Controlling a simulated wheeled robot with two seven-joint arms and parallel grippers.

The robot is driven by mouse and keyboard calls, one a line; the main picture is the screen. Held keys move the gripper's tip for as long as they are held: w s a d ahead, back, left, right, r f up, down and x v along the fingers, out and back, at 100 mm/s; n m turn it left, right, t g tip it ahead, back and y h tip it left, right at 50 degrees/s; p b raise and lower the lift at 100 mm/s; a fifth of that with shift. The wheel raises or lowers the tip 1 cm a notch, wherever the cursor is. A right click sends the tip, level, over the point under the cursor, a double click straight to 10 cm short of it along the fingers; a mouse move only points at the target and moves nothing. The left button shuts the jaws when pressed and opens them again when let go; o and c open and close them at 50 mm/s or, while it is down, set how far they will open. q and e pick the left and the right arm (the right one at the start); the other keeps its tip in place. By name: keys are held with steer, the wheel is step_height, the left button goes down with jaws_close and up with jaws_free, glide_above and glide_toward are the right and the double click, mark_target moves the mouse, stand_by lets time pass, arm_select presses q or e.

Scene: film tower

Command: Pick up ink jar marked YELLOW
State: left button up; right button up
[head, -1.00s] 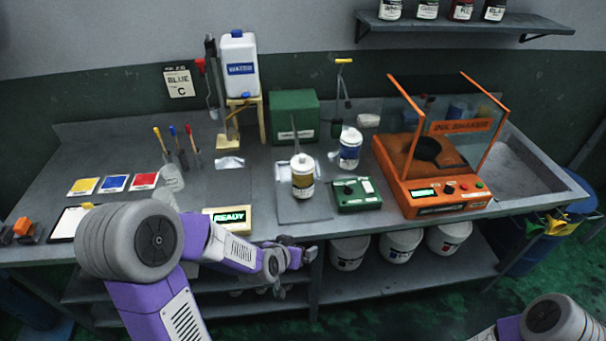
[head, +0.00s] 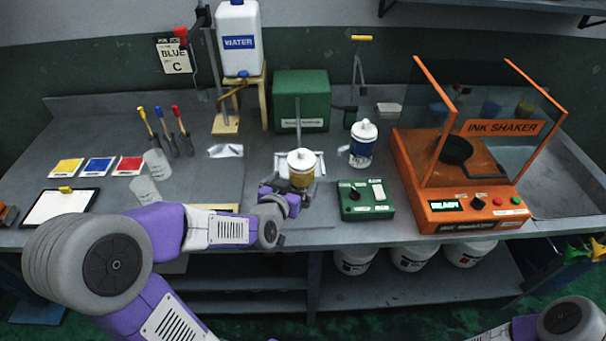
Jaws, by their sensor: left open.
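The ink jar with the yellow band (head: 302,168) stands upright on the bench under a thin upright rod; its lettering is too small to read. It has a white lid. My left gripper (head: 288,192) is open at the jar's lower front left, with its fingers close to the jar's base; contact cannot be made out. A second white jar with a blue label (head: 362,144) stands to the right. My right gripper is out of view; only part of my right arm shows at the bottom right.
A green control box (head: 365,200) sits just right of the yellow jar. The orange ink shaker (head: 460,190) stands further right, its clear guard raised. A water jug (head: 240,40) on a stand and a green box (head: 301,98) are behind. Colour cards (head: 97,166) lie at left.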

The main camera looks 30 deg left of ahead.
mark_target(297, 183)
arm_select(q)
steer(key=shift+w+f, duration=0.1)
steer(key=shift+w, duration=0.2)
steer(key=x, duration=0.2)
steer(key=b+x, duration=0.1)
steer(key=x, duration=0.1)
steer(key=shift+d+f, duration=0.1)
steer(key=shift+f, duration=0.25)
steer(key=shift+w+f, duration=0.1)
steer(key=shift+w, duration=0.45)
steer(key=c, duration=1.2)
